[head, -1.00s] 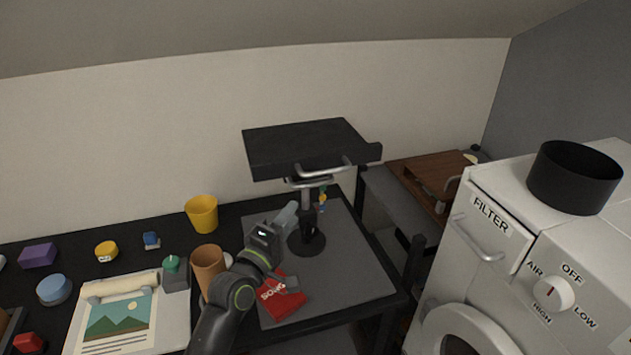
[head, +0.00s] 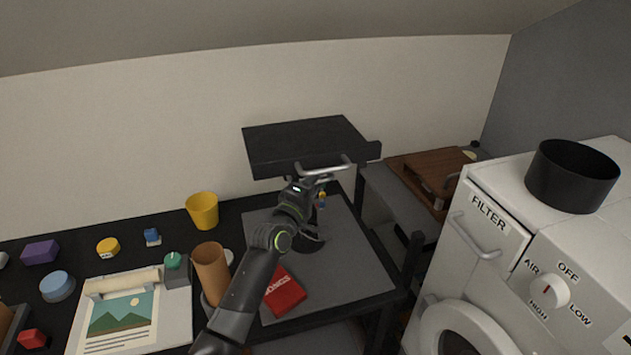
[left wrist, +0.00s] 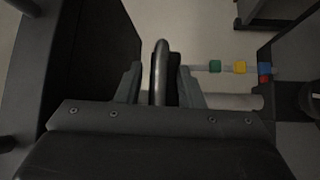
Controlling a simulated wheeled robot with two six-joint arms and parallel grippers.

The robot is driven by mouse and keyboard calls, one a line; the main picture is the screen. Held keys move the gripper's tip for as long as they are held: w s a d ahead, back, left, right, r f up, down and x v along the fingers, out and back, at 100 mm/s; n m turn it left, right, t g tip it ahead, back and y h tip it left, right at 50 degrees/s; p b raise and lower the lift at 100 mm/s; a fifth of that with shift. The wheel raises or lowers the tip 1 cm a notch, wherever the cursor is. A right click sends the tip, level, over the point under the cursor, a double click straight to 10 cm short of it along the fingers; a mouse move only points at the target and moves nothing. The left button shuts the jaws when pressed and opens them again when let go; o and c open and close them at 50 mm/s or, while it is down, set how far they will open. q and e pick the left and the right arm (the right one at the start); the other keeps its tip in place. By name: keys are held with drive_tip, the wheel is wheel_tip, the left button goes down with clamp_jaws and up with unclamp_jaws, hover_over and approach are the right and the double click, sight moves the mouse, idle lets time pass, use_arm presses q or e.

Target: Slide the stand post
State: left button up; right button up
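The stand has a thick black top (head: 305,146) with a grey metal handle (head: 326,169) on its front edge. Its post is mostly hidden behind my arm, and its round dark base (head: 312,246) stands on a grey mat (head: 345,268). My left gripper (head: 302,186) is at the post, just below the top, where it covers the lower metal handle. In the left wrist view, a curved metal bar (left wrist: 161,68) stands between the fingers of my left gripper (left wrist: 163,88). The fingers look apart, with small gaps beside the bar. My right gripper is not in view.
A red box (head: 284,292) lies on the mat near my forearm. A brown cylinder (head: 210,270) and a yellow cup (head: 202,211) stand left of my arm. A white machine (head: 520,235) stands at right.

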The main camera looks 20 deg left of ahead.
use_arm(q)
drive_tip(key=shift+c, duration=0.4)
clamp_jaws()
wheel_tip(320, 180, down, 10)
drive_tip(key=b, duration=0.9)
drive_tip(key=shift+f, duration=0.35)
unclamp_jaws()
drive_tip(key=shift+o, duration=0.4)
